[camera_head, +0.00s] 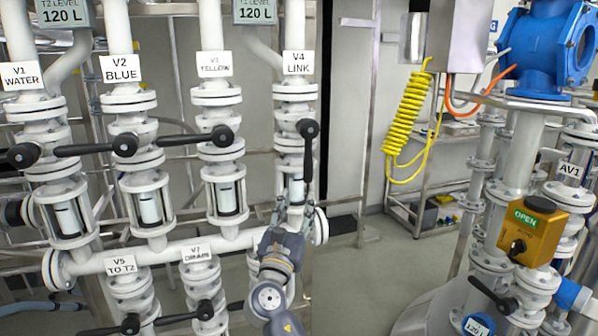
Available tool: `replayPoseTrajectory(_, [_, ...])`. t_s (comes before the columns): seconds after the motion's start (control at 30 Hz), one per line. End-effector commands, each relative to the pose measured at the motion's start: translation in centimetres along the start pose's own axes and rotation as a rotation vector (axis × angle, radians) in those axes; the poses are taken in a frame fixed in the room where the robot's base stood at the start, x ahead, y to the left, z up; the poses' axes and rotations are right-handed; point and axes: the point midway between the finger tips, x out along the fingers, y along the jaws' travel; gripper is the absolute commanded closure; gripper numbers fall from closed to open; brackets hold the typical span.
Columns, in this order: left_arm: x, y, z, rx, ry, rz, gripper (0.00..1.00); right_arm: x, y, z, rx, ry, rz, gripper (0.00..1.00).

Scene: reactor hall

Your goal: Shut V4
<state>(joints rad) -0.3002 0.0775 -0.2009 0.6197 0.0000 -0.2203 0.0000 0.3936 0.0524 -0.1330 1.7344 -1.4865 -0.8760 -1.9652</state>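The valve V4 has a white label reading V4 LINK (299,63) on its white vertical pipe. Its black lever (308,155) hangs straight down, in line with the pipe, with its round black end at the top. My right gripper (296,213) comes up from the bottom of the picture, in front of the lower part of the V4 pipe. It appears just below the lever's lower end; I cannot tell whether it touches. Its fingers are hard to make out against the pipe and flanges. My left gripper does not show.
The levers of V1 (8,156), V2 (90,149) and V3 (190,139) lie across their pipes. V5 and V7 sit below on a white cross pipe (160,254). At right are a yellow coiled hose (402,115) and AV1's yellow box (533,230) reading OPEN.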

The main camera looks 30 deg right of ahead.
Motion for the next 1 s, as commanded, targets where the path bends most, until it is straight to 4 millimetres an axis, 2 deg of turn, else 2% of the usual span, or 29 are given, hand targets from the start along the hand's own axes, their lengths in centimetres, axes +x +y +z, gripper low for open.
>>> replayPoseTrajectory(0.03, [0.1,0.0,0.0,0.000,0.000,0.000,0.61,0.2,-0.4,0.9,-0.015,-0.019,-0.016,0.61])
replayPoseTrajectory(0.13, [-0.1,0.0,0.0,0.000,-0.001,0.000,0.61,0.8,-0.8,1.9,-0.034,-0.036,-0.030,0.61])
replayPoseTrajectory(0.27, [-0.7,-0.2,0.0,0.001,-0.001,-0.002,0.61,2.5,-0.7,2.1,-0.036,-0.037,-0.028,0.61])
replayPoseTrajectory(0.5, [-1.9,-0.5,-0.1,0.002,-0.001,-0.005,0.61,7.2,-0.8,2.2,-0.035,-0.035,-0.028,0.61])
replayPoseTrajectory(0.7, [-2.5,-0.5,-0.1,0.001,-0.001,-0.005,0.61,10.0,-0.8,2.1,-0.034,-0.033,-0.026,0.61])
replayPoseTrajectory(1.0, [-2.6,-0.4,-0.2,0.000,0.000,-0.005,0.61,11.1,-0.9,2.0,-0.031,-0.033,-0.025,0.61])
